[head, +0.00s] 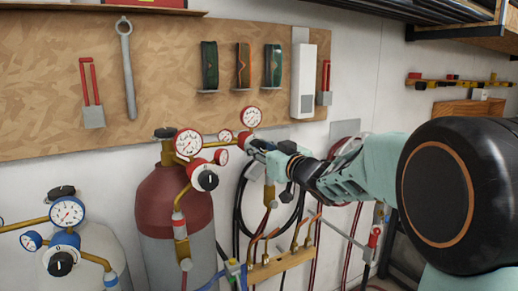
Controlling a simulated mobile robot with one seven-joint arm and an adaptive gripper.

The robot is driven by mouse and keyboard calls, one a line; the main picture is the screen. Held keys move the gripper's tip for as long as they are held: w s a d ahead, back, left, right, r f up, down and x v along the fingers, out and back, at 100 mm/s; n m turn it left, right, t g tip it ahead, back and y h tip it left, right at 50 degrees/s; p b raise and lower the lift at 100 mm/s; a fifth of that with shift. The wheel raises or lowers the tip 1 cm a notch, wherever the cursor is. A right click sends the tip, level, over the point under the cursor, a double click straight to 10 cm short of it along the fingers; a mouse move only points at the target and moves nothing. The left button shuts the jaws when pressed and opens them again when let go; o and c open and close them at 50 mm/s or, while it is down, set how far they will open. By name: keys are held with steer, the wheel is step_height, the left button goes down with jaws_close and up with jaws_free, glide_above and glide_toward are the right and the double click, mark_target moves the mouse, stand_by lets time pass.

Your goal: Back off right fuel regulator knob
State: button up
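I cannot tell whether the fingers touch or hold the knob. Another red-rimmed regulator, with a black-and-white knob (205,179) facing me, stands to the left on a maroon cylinder (160,203).
A blue-rimmed regulator (67,212) on a pale cylinder (84,258) stands at the lower left. Tools hang on the wooden board (178,66) behind. My arm fills the right side.

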steer(key=shift+c, duration=1.2)
steer(key=n+b, duration=0.4)
steer(key=n, duration=0.1)
steer(key=shift+f+n, duration=0.15)
steer(key=shift+n, duration=0.25)
steer(key=n+b, duration=0.3)
steer(key=n, duration=0.3)
steer(key=shift+b, duration=0.4)
steer(key=n+b, duration=0.3)
steer(key=n, duration=0.3)
steer(key=shift+n+b, duration=0.3)
steer(key=n+b, duration=0.2)
steer(key=n, duration=0.3)
steer(key=shift+b, duration=0.3)
steer(key=shift+n, duration=0.3)
